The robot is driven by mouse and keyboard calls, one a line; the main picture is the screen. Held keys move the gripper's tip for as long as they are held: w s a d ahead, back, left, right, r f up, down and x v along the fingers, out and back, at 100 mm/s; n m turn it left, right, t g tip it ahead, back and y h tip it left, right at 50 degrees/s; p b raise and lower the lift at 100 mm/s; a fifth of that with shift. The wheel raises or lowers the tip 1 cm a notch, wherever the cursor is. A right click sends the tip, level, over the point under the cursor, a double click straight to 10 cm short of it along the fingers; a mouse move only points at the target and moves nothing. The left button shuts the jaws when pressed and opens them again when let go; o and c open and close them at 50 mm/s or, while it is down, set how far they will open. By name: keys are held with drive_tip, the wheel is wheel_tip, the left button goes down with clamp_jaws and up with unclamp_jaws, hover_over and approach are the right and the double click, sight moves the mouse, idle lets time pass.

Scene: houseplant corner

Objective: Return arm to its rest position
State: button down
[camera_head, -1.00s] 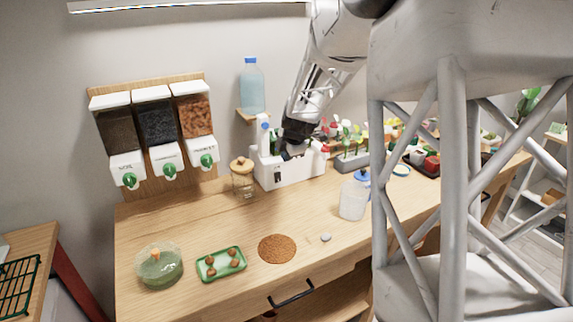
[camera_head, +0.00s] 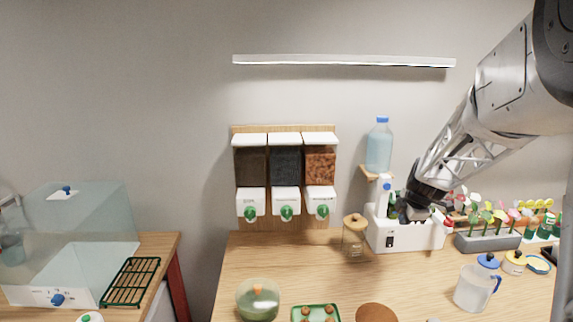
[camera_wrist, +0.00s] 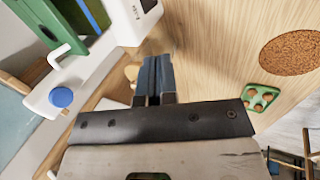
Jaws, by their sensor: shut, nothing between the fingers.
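My arm reaches in from the upper right in the head view. My gripper (camera_head: 408,213) is over the white caddy (camera_head: 390,240) on the wooden bench (camera_head: 285,262), and its tips are hard to make out there. In the wrist view the dark fingers (camera_wrist: 153,78) are together with nothing between them. White and green items stand around the gripper in the caddy; whether it touches them I cannot tell.
A corked jar (camera_head: 353,238) stands left of the caddy. A jug (camera_head: 474,288) and a grey flower planter (camera_head: 487,241) are to the right. Three dispensers (camera_head: 286,160) and a shelf bottle (camera_head: 379,147) are behind. A clear case (camera_head: 75,225) stands far left.

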drive_tip(key=s+a+r+m+g, duration=0.1)
drive_tip(key=s+a+r+m, duration=0.3)
drive_tip(key=s+a, duration=0.5)
drive_tip(key=s+a+r+m, duration=0.4)
drive_tip(key=s+a+m, duration=0.15)
drive_tip(key=s, duration=0.45)
drive_tip(key=s+a+m, duration=0.3)
drive_tip(key=s+m, duration=0.1)
drive_tip(key=s, duration=0.6)
drive_tip(key=s+a+f+m+g, duration=0.1)
drive_tip(key=s+a+m, duration=0.3)
drive_tip(key=s, duration=0.7)
drive_tip(key=shift+f, duration=0.15)
